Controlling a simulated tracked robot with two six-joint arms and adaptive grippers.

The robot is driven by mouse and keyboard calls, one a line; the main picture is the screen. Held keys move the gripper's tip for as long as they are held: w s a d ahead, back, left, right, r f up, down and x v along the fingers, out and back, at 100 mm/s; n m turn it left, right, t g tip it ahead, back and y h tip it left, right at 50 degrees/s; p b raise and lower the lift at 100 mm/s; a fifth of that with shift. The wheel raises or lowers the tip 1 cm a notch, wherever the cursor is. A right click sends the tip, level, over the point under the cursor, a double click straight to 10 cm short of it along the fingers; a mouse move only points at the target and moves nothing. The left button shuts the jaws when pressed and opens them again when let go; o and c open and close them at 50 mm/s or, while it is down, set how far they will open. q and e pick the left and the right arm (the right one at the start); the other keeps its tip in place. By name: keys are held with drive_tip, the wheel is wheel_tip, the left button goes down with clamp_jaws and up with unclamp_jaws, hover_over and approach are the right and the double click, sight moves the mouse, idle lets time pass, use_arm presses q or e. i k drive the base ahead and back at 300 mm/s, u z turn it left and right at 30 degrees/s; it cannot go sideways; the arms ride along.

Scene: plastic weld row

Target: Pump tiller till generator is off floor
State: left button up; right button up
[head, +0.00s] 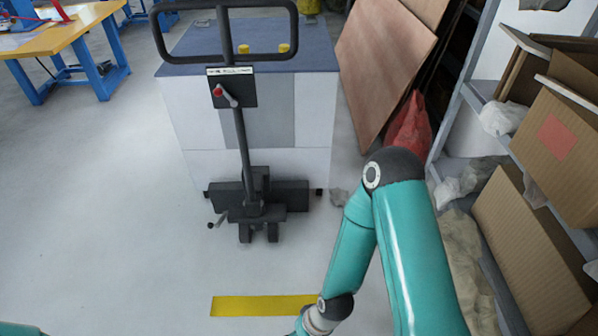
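The tiller (242,140) is a dark upright shaft with a wide black loop handle (158,38) at its top. It stands nearly upright in front of the generator. A small red-knobbed lever (219,93) sits below the loop. The shaft meets a black pump base with wheels (256,205) on the floor. The generator (313,120) is a large white and grey box with a blue top. Whether its bottom touches the floor cannot be told. My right arm reaches down to the bottom edge; its gripper is out of view. My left gripper is also out of view. Nothing of mine touches the tiller.
A yellow floor stripe (262,306) lies in front of the pump base. Wooden panels (378,65) and a red bag (409,128) stand right of the generator. A shelf with cardboard boxes (556,140) lines the right. A workbench (70,38) stands far left. The left floor is clear.

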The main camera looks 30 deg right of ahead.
sight(239, 80)
drive_tip(key=k, duration=0.6)
drive_tip(key=u, duration=0.4)
drive_tip(key=i, duration=0.65)
drive_tip(key=u, duration=0.5)
drive_tip(key=i, duration=1.15)
drive_tip(key=z, duration=0.65)
